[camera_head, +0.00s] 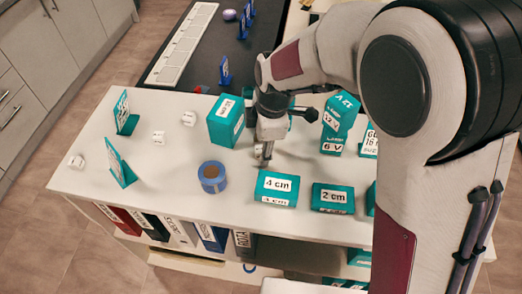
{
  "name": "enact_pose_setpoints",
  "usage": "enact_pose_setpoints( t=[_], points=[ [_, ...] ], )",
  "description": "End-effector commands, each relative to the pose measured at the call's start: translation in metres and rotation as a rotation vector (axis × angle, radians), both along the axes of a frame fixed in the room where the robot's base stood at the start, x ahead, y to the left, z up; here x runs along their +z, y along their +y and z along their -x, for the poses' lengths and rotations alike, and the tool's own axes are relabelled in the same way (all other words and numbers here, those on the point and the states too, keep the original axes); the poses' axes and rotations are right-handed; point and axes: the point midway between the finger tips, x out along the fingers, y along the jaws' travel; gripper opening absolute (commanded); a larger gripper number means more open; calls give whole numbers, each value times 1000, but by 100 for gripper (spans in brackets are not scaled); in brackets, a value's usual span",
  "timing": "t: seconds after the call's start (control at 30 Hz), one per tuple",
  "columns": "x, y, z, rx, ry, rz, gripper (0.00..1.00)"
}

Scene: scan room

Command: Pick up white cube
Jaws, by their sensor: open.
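Several small white blocks with dark markings lie on the left half of the white table. One white cube (76,161) is near the left edge.
A tall teal box (226,122) stands just left of my gripper. The front left tabletop is mostly clear.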

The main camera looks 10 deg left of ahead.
Motion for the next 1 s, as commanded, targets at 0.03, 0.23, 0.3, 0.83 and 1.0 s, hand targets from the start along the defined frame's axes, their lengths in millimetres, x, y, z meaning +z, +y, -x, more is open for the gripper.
enact_pose_setpoints(
  t=[0.03,0.23,0.3,0.83,1.0],
  points=[
    [0,0,0,0,0,0,43],
    [0,0,0,0,0,0,27],
    [0,0,0,0,0,0,9],
    [7,0,0,0,-1,0,6],
    [22,0,-1,-1,-2,-2,6]
  ],
)
